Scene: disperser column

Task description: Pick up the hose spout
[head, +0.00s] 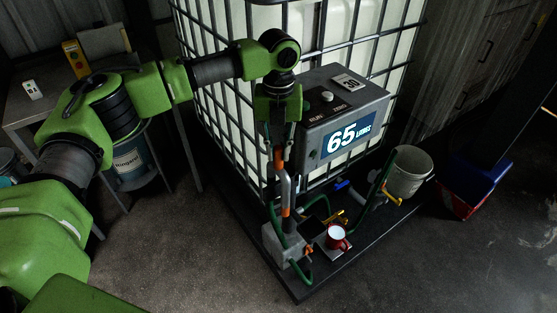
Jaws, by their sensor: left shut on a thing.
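The hose spout (286,190) is a grey bent tube with orange bands. It stands upright at the front left corner of the dark pallet, over a grey block (284,246). Whether its lower end sits in the block is too dark to tell. My left gripper (279,152) points down from above and is shut on the upper end of the spout, hiding its top. A green hose (303,276) loops beside the block. My right gripper is not in view.
A caged white tank (234,103) stands behind, with a control box (342,115) reading 65 close right of my gripper. A pale bucket (409,172) is farther right. The front floor is clear.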

